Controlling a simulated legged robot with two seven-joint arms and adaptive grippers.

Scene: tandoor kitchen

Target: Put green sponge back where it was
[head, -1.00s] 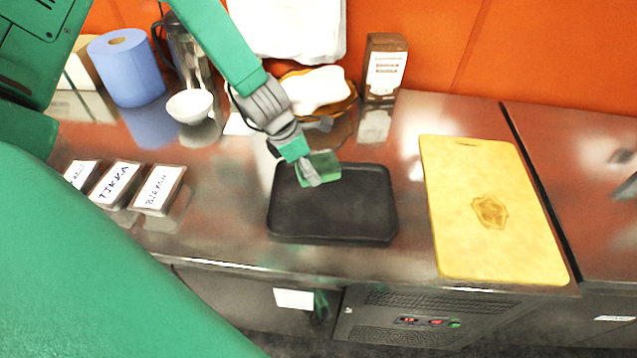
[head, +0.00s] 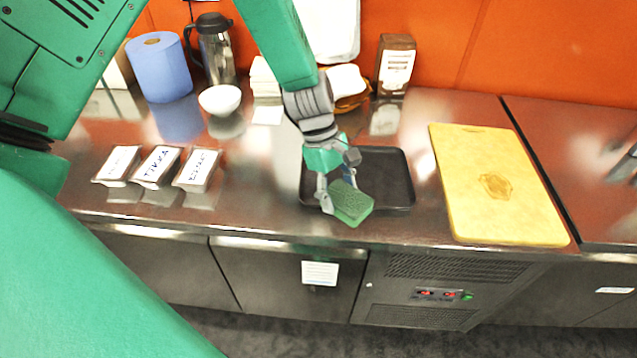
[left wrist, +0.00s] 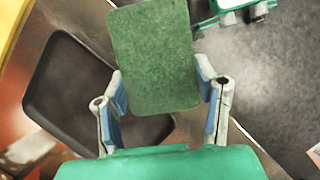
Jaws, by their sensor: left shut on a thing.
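The green sponge (head: 351,203) is held by my left gripper (head: 340,198) over the front left part of the black tray (head: 392,180). In the left wrist view the sponge (left wrist: 153,55) sits between the two fingers of the left gripper (left wrist: 162,100), one on each side. The tray (left wrist: 62,90) lies below and to the left of it there. The gripper hides part of the tray in the head view. Whether the sponge touches the tray is hard to tell. My right gripper does not show.
A yellow cutting board (head: 500,190) lies right of the tray. Several labelled containers (head: 157,166) stand to the left. A white bowl (head: 220,99), blue roll (head: 159,68), jug (head: 215,50) and brown carton (head: 395,65) stand behind. The counter between containers and tray is clear.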

